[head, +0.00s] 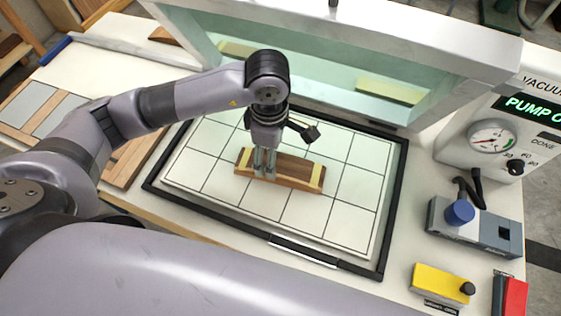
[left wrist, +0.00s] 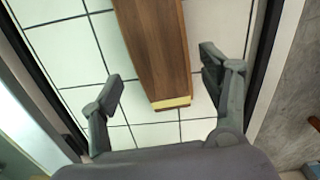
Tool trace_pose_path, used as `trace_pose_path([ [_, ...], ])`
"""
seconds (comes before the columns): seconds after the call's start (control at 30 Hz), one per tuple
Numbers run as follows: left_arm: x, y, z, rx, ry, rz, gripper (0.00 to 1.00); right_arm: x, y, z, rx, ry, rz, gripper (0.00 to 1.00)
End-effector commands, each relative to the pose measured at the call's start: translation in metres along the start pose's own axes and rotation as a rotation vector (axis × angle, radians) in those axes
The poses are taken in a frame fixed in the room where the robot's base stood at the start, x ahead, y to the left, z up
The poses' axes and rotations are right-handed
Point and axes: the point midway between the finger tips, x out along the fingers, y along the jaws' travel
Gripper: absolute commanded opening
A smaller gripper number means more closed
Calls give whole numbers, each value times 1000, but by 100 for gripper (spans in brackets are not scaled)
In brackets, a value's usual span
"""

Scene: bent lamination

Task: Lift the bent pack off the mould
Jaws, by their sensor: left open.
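A brown wooden piece (head: 298,173) with pale yellow strips at its ends lies on the white gridded bed of the press. It appears to be the bent pack on its mould, but I cannot separate the two clearly. My left gripper (head: 264,166) points down over its middle-left part and hides some of it. In the left wrist view, the wooden piece (left wrist: 158,48) runs up between the spread fingers of the left gripper (left wrist: 163,80), and a yellow strip shows at its near end. The fingers are open, with gaps to the wood. My right gripper is not in view.
A black frame (head: 383,240) borders the gridded bed. The raised glazed lid (head: 340,45) stands behind. At right are a vacuum pump panel (head: 500,125), a grey unit with a blue knob (head: 460,212) and a yellow block (head: 440,284). The bed around the wood is clear.

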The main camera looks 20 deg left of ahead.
Motion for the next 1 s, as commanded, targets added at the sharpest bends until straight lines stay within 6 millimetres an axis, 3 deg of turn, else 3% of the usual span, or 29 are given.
trace_pose_path([
  [0.2, 22, -1, 0, 0, 0, -1, 70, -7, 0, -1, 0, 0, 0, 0],
  [0.43, 24, 0, 0, 1, -1, 0, 70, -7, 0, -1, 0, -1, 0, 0],
  [1.0, 23, 0, 0, 0, -1, 1, 32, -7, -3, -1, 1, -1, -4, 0],
])
